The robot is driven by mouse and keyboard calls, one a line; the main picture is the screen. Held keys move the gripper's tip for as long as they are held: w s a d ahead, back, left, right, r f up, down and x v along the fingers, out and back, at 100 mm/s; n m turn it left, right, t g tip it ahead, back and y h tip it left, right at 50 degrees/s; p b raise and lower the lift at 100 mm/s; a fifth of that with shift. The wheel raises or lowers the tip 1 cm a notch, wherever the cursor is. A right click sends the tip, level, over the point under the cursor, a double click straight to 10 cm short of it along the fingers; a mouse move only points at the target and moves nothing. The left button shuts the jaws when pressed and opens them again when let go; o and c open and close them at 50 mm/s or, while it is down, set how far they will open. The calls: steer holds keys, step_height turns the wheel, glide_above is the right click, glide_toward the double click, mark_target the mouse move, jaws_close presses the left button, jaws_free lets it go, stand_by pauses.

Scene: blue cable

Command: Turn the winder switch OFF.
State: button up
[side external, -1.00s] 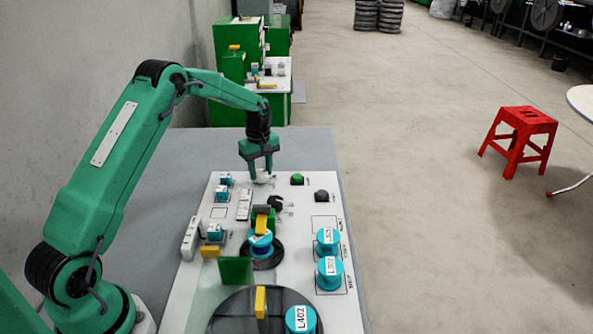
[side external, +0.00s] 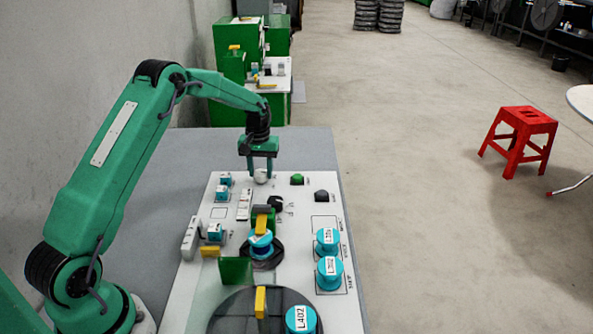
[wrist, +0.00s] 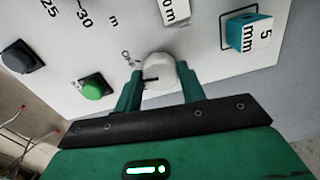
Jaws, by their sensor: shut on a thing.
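The winder switch is a round pale knob (side external: 261,176) at the far end of the white panel (side external: 190,290). In the wrist view the knob (wrist: 158,71) shows a dark pointer line and partly hidden lettering beside it. My gripper (side external: 260,173) points down over the knob. In the wrist view its two green fingers (wrist: 157,85) stand on either side of the knob, closed on it. The exact setting of the knob is hard to read.
A green button (side external: 297,179) and a dark button (side external: 321,195) sit right of the knob. Teal blocks (side external: 225,180) stand at left. Teal spools (side external: 328,240), a yellow-topped green guide and a dark reel are nearer the camera. A red stool (side external: 518,140) stands on the floor.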

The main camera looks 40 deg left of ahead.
mark_target(261, 172)
steer(key=shift+m, duration=2)
steer(key=shift+r, duration=0.1)
steer(key=o, duration=1)
steer(key=shift+r, duration=3.85)
steer(key=shift+r, duration=0.1)
